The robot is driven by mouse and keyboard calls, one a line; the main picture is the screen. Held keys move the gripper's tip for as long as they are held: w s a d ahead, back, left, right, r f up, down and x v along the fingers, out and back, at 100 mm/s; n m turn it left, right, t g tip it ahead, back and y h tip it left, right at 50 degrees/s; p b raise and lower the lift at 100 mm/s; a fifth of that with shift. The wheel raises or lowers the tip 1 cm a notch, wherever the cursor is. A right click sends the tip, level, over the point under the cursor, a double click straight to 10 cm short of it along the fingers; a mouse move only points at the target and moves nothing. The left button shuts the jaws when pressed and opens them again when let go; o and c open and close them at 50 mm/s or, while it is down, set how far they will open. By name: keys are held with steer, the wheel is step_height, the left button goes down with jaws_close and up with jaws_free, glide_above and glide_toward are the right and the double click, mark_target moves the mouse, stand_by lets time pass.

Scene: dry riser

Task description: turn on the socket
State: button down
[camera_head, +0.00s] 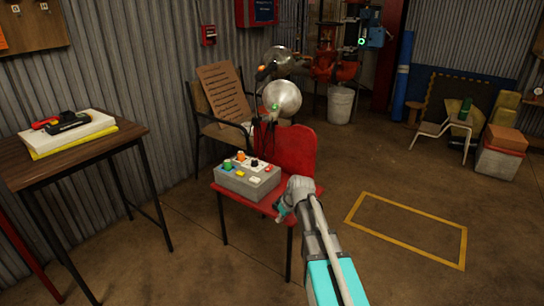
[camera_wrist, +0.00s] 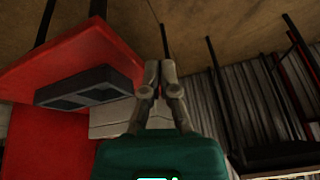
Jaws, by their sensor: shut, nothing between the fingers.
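A grey control box (camera_head: 247,178) with coloured knobs and buttons on top sits on the seat of a red chair (camera_head: 295,148). I cannot tell which part, if any, is the socket. My gripper (camera_head: 281,209) is at the front right edge of the seat, apart from the box's top. In the wrist view my gripper (camera_wrist: 158,68) is shut and empty, its fingertips together. There a dark grey block (camera_wrist: 88,88), seemingly the box's side, lies against the red chair (camera_wrist: 45,125) to the left of the fingers. The box's controls do not show there.
A wooden table (camera_head: 75,158) with a book and tools stands at the left. A yellow floor outline (camera_head: 405,205) lies on clear floor to the right.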

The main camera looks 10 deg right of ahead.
steer(key=w+d+r+n+t+y+p, duration=0.1)
steer(key=w+d+r+n+t+p, duration=0.1)
steer(key=w+r+p, duration=0.4)
steer(key=w+d+r+n+t+y+p, duration=0.1)
steer(key=w+d+r+n+t+p, duration=0.1)
steer(key=w+r+p, duration=0.4)
steer(key=w+d+r, duration=0.1)
steer(key=w+r, duration=0.4)
steer(key=w, duration=0.3)
steer(key=shift+d+r+n, duration=0.15)
steer(key=shift+r+n, duration=0.05)
steer(key=shift+n, duration=0.1)
steer(key=shift+f, duration=0.15)
steer(key=b, duration=0.7)
glide_above(272, 171)
steer(key=f, duration=0.7)
steer(key=shift+a, duration=0.2)
steer(key=shift+w+d+f+b, duration=0.1)
steer(key=shift+d+f+b, duration=0.05)
steer(key=shift+f+b, duration=0.8)
steer(key=shift+w+d+f+b, duration=0.1)
steer(key=shift+f+b, duration=0.75)
steer(key=shift+b, duration=0.15)
steer(key=shift+a, duration=0.1)
